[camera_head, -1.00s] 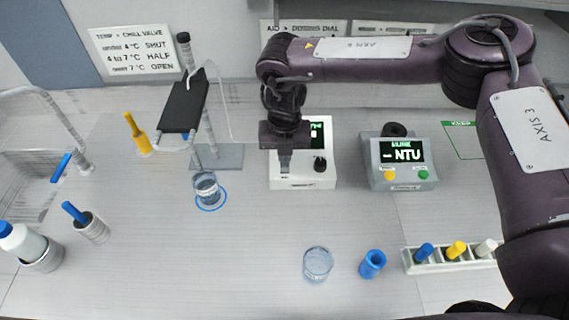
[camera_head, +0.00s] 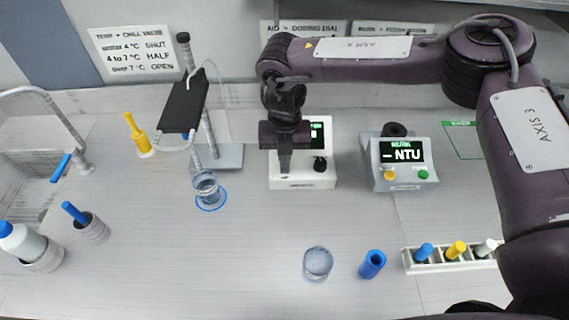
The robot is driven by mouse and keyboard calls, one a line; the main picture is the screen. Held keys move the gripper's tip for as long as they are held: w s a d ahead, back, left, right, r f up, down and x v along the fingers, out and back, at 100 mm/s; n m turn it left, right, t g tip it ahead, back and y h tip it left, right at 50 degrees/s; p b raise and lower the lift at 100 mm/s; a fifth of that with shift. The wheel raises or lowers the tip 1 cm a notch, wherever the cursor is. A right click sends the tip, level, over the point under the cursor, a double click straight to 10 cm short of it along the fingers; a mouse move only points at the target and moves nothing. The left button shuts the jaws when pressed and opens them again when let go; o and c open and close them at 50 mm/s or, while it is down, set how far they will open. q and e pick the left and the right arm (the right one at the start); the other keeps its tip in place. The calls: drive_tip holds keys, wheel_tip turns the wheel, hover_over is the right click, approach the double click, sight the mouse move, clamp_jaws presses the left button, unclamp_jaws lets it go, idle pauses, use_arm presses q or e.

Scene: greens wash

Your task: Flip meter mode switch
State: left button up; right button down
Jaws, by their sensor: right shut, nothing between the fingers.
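A white meter box (camera_head: 318,180) with a dark screen and a black knob (camera_head: 319,164) stands at the back middle of the counter. My right gripper (camera_head: 285,172) points down over the left part of this box. It is shut with nothing held, and it hides the box's left face and any switch there. I cannot tell whether the fingertips touch the box. A grey meter (camera_head: 405,183) to its right reads "- NTU" and has a yellow button and a green button. My left gripper is not in view.
A beaker (camera_head: 207,187) stands on a blue ring under a black stand (camera_head: 184,104). Another beaker (camera_head: 317,263), a blue cup (camera_head: 372,264) and a rack (camera_head: 462,264) of coloured vials are in front. A sink (camera_head: 20,185) is at left. The middle counter is clear.

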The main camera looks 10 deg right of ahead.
drive_tip(key=shift+f+b, duration=0.6)
drive_tip(key=shift+f, duration=0.3)
idle(0.4)
drive_tip(key=shift+r+p, duration=2.65)
drive_tip(key=shift+r, duration=0.9)
drive_tip(key=shift+f, duration=0.1)
